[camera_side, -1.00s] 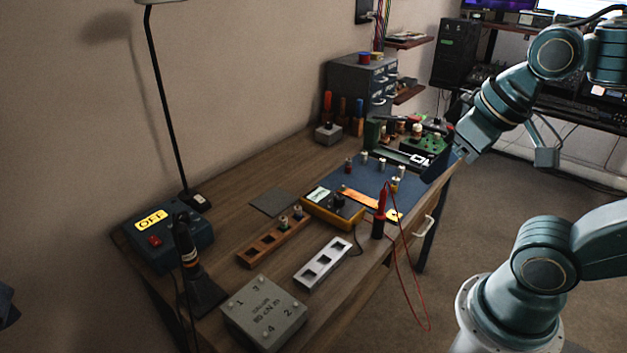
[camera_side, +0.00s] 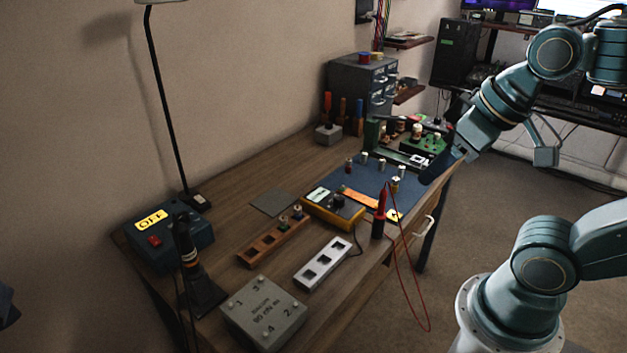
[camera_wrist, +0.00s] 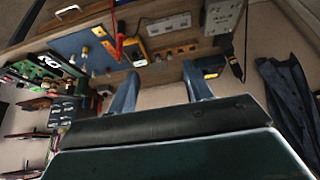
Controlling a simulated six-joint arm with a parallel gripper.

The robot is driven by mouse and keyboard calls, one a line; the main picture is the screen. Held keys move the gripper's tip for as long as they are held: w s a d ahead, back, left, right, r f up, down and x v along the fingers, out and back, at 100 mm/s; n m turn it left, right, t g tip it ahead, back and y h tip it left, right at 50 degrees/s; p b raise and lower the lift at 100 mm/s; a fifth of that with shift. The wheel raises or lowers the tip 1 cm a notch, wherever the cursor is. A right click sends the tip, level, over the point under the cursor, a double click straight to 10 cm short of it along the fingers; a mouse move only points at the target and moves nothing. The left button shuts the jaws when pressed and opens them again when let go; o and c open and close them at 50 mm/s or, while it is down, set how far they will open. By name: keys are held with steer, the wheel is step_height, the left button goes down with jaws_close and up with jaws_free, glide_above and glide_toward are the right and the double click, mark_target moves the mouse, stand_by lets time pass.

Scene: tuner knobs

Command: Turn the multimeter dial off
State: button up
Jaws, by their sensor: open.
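The yellow and dark multimeter (camera_side: 333,210) lies on the workbench in the side view, with a lit display and a black dial (camera_side: 338,201). Its dial setting is too small to read. The multimeter also shows near the top of the wrist view (camera_wrist: 134,51). My gripper (camera_side: 441,172) is at the right edge of the bench, beyond the blue mat and well apart from the multimeter. In the wrist view its two fingers (camera_wrist: 160,85) stand wide apart with nothing between them.
A red probe (camera_side: 381,203) stands in a black holder beside the multimeter, its cable hanging over the bench edge. Small knobs stand on the blue mat (camera_side: 376,178). A wooden block (camera_side: 262,247), a white block (camera_side: 323,263) and a grey box (camera_side: 264,313) sit nearer the camera.

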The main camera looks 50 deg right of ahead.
steer(key=w+d+r+m+g, duration=0.1)
steer(key=w+d+m, duration=0.1)
steer(key=w+m, duration=0.35)
steer(key=m+g, duration=0.5)
steer(key=m, duration=0.5)
glide_above(339, 197)
step_height(339, 197, down, 14)
steer(key=shift+d+n, duration=0.15)
steer(key=shift+n, duration=0.1)
steer(key=shift+f, duration=6.85)
steer(key=c, duration=1)
steer(key=shift+o, duration=0.2)
